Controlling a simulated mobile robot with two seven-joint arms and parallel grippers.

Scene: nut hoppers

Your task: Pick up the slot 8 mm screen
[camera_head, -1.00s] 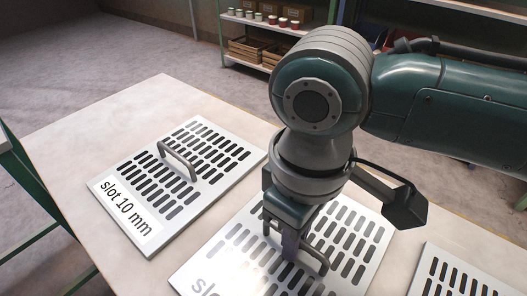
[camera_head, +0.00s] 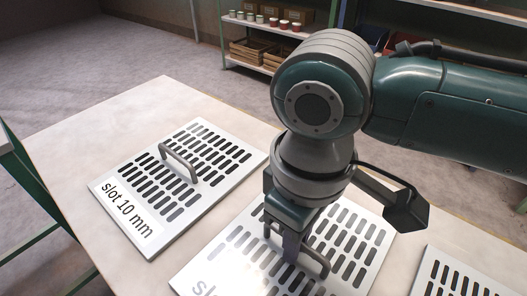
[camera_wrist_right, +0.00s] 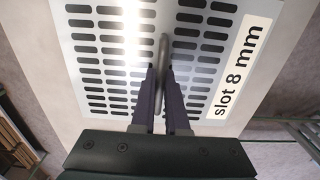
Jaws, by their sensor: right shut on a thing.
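The slot 8 mm screen (camera_head: 345,262) is a flat metal plate with rows of slots. It lies on the table at the lower middle of the head view, its label partly cut off by the frame. In the right wrist view the screen (camera_wrist_right: 205,72) shows its label "slot 8 mm" in full. My right gripper (camera_head: 294,256) is over the middle of the screen, pointing down. In the wrist view its fingers (camera_wrist_right: 161,90) are shut on the screen's handle (camera_wrist_right: 163,55), one on each side. My left gripper is not in view.
The slot 10 mm screen (camera_head: 146,222) with its upright handle lies to the left on the table (camera_head: 110,125). Another slotted screen (camera_head: 462,278) is at the lower right, partly cut off. A shelf (camera_head: 250,58) with cans and crates stands behind.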

